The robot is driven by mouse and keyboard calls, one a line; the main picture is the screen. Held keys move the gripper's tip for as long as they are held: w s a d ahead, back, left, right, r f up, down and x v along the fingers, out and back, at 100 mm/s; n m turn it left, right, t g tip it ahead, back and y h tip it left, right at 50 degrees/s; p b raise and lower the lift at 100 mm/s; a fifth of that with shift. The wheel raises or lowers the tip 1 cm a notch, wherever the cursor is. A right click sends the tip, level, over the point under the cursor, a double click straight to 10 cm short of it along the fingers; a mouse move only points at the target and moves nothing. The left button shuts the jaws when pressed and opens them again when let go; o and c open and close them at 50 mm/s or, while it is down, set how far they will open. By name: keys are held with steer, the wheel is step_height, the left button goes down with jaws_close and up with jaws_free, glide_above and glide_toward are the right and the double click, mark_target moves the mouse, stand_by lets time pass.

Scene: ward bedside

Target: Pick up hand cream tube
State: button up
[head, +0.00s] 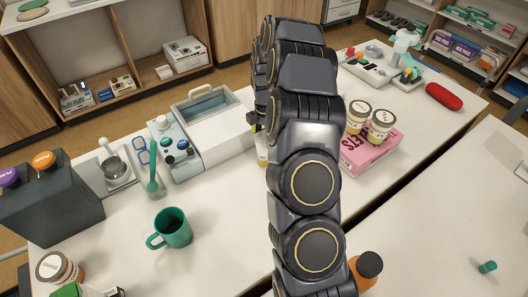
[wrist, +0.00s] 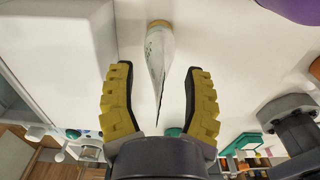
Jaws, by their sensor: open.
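The hand cream tube (wrist: 160,48) is a pale tube with a tan cap, at the upper middle of the wrist view. It tapers to a thin edge that reaches down between the fingers. My gripper (wrist: 160,75) is open, with one yellow-padded finger on each side of the tube and a visible gap to both. It looks empty. In the head view my arm hides most of the gripper and the tube; only a small pale and yellow patch shows at the arm's left edge, and I cannot tell what it is.
A white caddy (head: 225,143) stands left of my arm. A pink box (head: 372,158) with jars on top stands close on the right. A green mug (head: 174,230) is at the front left and an orange-bodied bottle (head: 362,278) at the front. The table between mug and arm is clear.

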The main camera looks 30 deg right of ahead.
jaws_close()
